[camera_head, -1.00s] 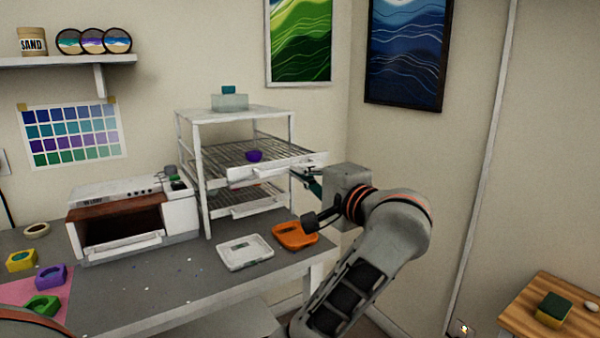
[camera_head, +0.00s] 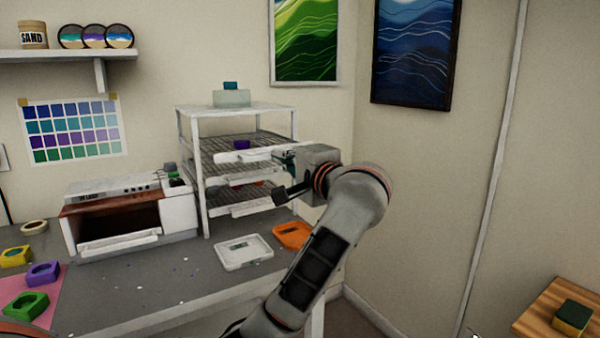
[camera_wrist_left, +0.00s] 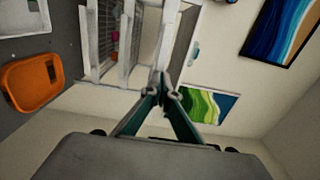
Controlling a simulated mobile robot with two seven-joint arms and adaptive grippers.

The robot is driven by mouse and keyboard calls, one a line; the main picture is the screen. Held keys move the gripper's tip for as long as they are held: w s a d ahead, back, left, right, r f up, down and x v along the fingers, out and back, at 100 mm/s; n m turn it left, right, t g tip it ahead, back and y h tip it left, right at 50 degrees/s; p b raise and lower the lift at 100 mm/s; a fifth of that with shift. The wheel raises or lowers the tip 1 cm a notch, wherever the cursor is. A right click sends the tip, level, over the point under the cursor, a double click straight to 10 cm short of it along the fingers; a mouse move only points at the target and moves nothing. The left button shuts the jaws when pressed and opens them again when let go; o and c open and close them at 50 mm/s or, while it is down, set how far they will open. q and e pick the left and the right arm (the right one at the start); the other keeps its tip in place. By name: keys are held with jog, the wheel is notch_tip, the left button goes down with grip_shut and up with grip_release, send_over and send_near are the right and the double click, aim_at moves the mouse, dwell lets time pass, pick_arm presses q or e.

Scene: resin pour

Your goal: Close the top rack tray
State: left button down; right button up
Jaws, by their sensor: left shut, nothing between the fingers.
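The white wire rack (camera_head: 237,111) stands on the grey table. Its top tray (camera_head: 262,154) has a white front and carries a small purple cup (camera_head: 242,145). The tray front lies near the rack's front posts; I cannot tell if it is fully flush. My left gripper (camera_head: 289,163) is at the right end of that front, with its fingertips partly hidden by its own body. In the left wrist view, its teal fingers (camera_wrist_left: 161,91) are together and empty, close to the white rack parts; contact is unclear. My right gripper is not in view.
Lower trays (camera_head: 240,208) sit beneath the top one. A clear box with a teal piece (camera_head: 231,97) stands on the rack. A small oven (camera_head: 120,215) is to the left. A white tray (camera_head: 243,252) and an orange tray (camera_head: 291,235) lie in front.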

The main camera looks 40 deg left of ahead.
pick_arm(q)
jog(key=b+x, duration=0.3)
jog(key=x, duration=0.8)
jog(key=shift+d+f, duration=0.1)
jog(key=shift+w+a+b, duration=0.1)
jog(key=shift+a+b, duration=0.2)
jog(key=shift+r, duration=0.3)
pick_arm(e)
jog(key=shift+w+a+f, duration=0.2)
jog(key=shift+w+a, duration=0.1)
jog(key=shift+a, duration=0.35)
pick_arm(q)
jog(key=shift+d+f, duration=0.1)
jog(key=shift+d, duration=0.15)
jog(key=v, duration=0.5)
jog(key=shift+d, duration=0.35)
jog(key=p, duration=0.1)
send_near(268, 148)
jog(key=shift+a+f, duration=0.1)
jog(key=shift+f, duration=0.15)
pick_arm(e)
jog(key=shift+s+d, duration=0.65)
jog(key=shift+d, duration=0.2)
